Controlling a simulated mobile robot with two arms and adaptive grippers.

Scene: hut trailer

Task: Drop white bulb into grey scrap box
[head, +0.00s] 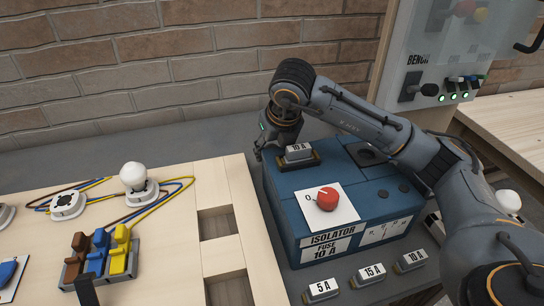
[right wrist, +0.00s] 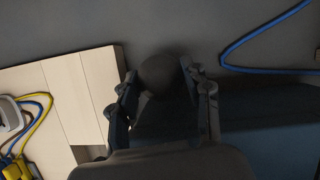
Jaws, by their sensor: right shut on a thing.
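One white bulb (head: 133,176) stands upright in a round holder on the wooden board. Another white bulb (head: 508,200) shows at the right edge, partly behind my right arm. My right gripper (head: 268,148) is at the back left corner of the blue isolator box, pointing down. In the right wrist view its fingers (right wrist: 165,100) are shut on a dark, rounded thing (right wrist: 164,74); shadow hides its true colour, and I cannot tell whether it is a bulb. I cannot make out a grey scrap box. My left gripper is not in view.
The blue isolator box (head: 283,210) carries a red knob (head: 328,199) and a 10 A fuse (head: 298,152). Several fuses lie in front of it. Coloured terminals (head: 98,253) stand on the board. A brick wall (head: 150,60) is behind. A blue cable (right wrist: 262,40) lies on the grey surface.

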